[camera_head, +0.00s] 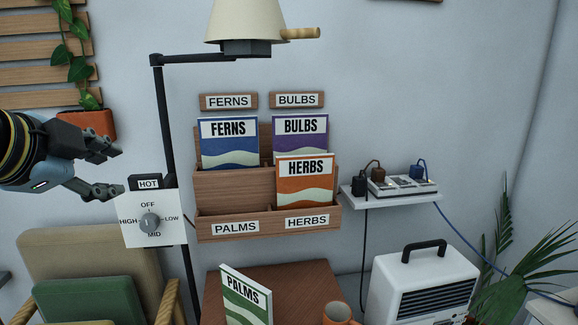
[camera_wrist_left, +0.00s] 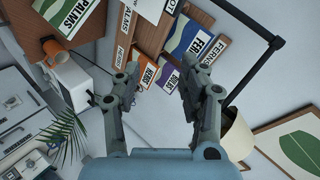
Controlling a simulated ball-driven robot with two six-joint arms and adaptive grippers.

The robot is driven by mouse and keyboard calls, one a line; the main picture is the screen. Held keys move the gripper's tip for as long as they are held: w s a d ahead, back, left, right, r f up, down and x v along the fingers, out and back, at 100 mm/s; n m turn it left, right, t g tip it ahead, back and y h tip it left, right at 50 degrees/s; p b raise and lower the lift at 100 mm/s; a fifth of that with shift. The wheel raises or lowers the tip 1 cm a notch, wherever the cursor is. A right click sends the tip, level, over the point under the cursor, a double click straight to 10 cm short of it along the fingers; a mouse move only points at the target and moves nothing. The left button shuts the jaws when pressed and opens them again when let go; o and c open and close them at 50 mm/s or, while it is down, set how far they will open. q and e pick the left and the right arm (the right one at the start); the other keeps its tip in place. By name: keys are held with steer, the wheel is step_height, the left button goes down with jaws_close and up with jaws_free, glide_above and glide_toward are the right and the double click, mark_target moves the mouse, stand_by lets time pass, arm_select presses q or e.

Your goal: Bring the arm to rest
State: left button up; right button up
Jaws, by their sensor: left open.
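My left gripper (camera_head: 119,171) comes in from the left edge in the head view. Its two dark fingers are spread apart and hold nothing. It is left of the lamp pole, beside the white dial panel (camera_head: 135,225) marked HOT, OFF, HIGH, LOW and MID. It also shows in the left wrist view (camera_wrist_left: 158,85), with open fingers and a tilted view of the wall rack beyond them. My right gripper is in neither view.
A wooden rack (camera_head: 225,192) holds FERNS (camera_head: 229,143), BULBS (camera_head: 301,136) and HERBS (camera_head: 305,180) booklets. A PALMS booklet (camera_head: 246,298) stands at a brown table (camera_head: 290,285) near an orange mug (camera_head: 338,314). A lamp pole (camera_head: 165,120), chair (camera_head: 90,250) and heater (camera_head: 425,287) stand around.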

arm_select(q)
steer(key=s+a+f+n+g+y, duration=0.1)
steer(key=s+f+n+g, duration=0.4)
steer(key=s+f, duration=0.7)
steer(key=s+a+f+n+g, duration=0.1)
steer(key=s+f+n+g, duration=0.2)
steer(key=s+f+n, duration=0.9)
steer(key=s+a+f+m+g+b, duration=0.1)
steer(key=s+f+m+b, duration=0.15)
steer(key=f, duration=1.35)
steer(key=s+a+f+m+g+b, duration=0.15)
steer(key=f+b, duration=0.25)
steer(key=f, duration=1.1)
steer(key=s+f+b, duration=0.4)
steer(key=s+f, duration=1.4)
steer(key=f, duration=0.2)
steer(key=shift+s+a+f+b, duration=0.2)
steer(key=shift+a+f+b, duration=0.1)
steer(key=shift+a+b, duration=0.1)
steer(key=shift+g, duration=0.25)
